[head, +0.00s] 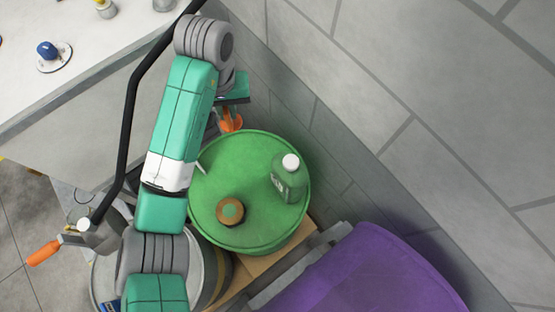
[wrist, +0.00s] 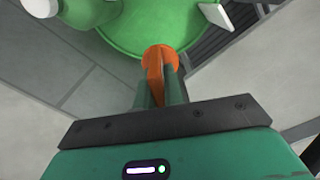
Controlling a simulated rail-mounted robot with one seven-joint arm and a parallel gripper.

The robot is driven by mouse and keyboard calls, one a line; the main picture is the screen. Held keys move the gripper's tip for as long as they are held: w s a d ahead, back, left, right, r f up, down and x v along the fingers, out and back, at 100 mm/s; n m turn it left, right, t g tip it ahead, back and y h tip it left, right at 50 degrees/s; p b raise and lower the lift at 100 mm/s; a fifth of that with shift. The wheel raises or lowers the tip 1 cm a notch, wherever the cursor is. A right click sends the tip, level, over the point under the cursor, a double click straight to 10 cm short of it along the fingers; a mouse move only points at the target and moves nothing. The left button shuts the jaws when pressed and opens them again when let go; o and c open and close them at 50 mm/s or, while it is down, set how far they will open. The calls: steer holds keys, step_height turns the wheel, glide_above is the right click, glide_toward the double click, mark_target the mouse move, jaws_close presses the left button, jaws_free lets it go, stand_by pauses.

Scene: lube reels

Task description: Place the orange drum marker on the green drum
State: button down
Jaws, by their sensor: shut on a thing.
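The orange drum marker (head: 231,121) is held between the fingers of my gripper (head: 229,108). In the wrist view the marker (wrist: 158,58) shows a round orange end and a narrow grip part between the two green fingers (wrist: 162,90). My gripper is shut on it. The green drum (head: 262,228) stands below and in front of the gripper in the head view. The marker overlaps the drum's far rim there, and the drum's edge (wrist: 130,40) in the wrist view. I cannot tell the height between them.
On the drum top stand a green bottle (head: 289,180) with a white cap, a round brown-orange item (head: 230,211) and a small pale item (head: 202,166). A purple drum (head: 365,275) is at lower right. A grey block wall (head: 440,100) rises behind. A worktop (head: 100,60) is at upper left.

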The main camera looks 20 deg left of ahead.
steer(key=s+a+f+n+b, duration=0.1)
steer(key=s+a+f+b, duration=0.25)
steer(key=f, duration=0.55)
steer(key=s+a+f+n+b, duration=0.15)
steer(key=s+a+f, duration=0.35)
steer(key=f, duration=0.5)
steer(key=b, duration=0.2)
glide_toward(256, 155)
steer(key=shift+s+a+m, duration=0.25)
steer(key=shift+a+m, duration=0.1)
steer(key=shift+a, duration=0.1)
steer(key=f, duration=0.3)
steer(key=shift+w+d+f+b, duration=0.1)
steer(key=shift+w+d+b, duration=0.2)
steer(key=shift+w+d, duration=0.1)
steer(key=shift+s+f, duration=0.1)
steer(key=shift+f, duration=0.35)
steer(key=c, duration=1.5)
jaws_free()
step_height(256, 155, up, 13)
steer(key=p, duration=0.2)
steer(key=shift+f, duration=0.2)
